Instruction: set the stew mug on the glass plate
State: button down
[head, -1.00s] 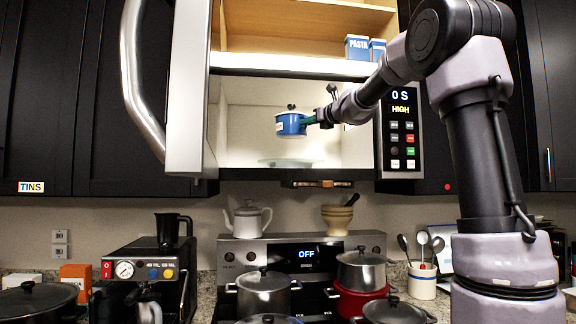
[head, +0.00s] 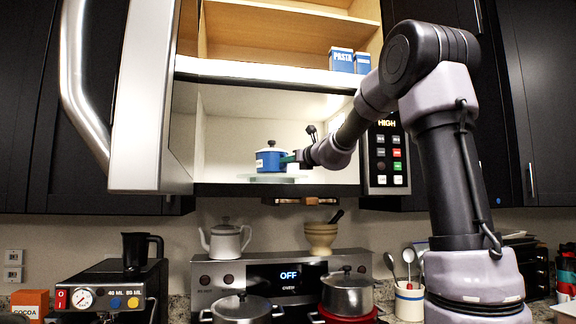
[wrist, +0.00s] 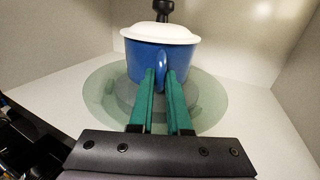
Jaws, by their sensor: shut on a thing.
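The stew mug (head: 271,160) is blue with a lid and a black knob, inside the open microwave. In the wrist view the mug (wrist: 146,62) stands upright with a white lid, over the round glass plate (wrist: 210,104). The plate (head: 262,179) also shows in the head view as a thin pale disc under the mug. My gripper (wrist: 161,76) has green fingers shut on the mug's handle, at its near side. Whether the mug's base touches the plate is hard to tell; the fingers and handle hide part of it.
The microwave door (head: 148,100) is swung open on the left. The control panel (head: 387,155) is right of the cavity, beside my arm. Blue pasta boxes (head: 342,60) stand on the shelf above. A teapot (head: 226,240), a mortar (head: 320,238) and pots (head: 347,292) are below.

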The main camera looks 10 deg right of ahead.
jog(key=shift+f, duration=0.4)
jog(key=c, duration=0.9)
grip_release()
jog(key=shift+f, duration=0.15)
jog(key=shift+o, duration=0.2)
